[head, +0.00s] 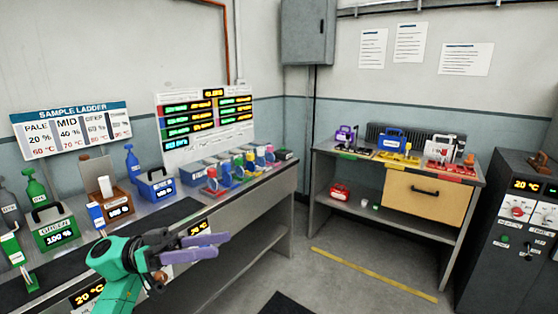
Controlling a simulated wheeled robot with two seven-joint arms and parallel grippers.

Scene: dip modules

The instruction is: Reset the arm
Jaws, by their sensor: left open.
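My left arm comes in from the lower left, green with a dark wrist. My left gripper (207,239) is at its end, with two purple-grey fingers spread apart and nothing visible between them. It hangs in front of the left bench's front edge and points to the right. My right arm and gripper do not show.
The left bench (246,205) carries a green box (56,234), a blue box (156,185), bottles and several coloured modules. A second bench (330,150) stands at the back with a drawer (427,200). A dark cabinet (505,240) is at right.

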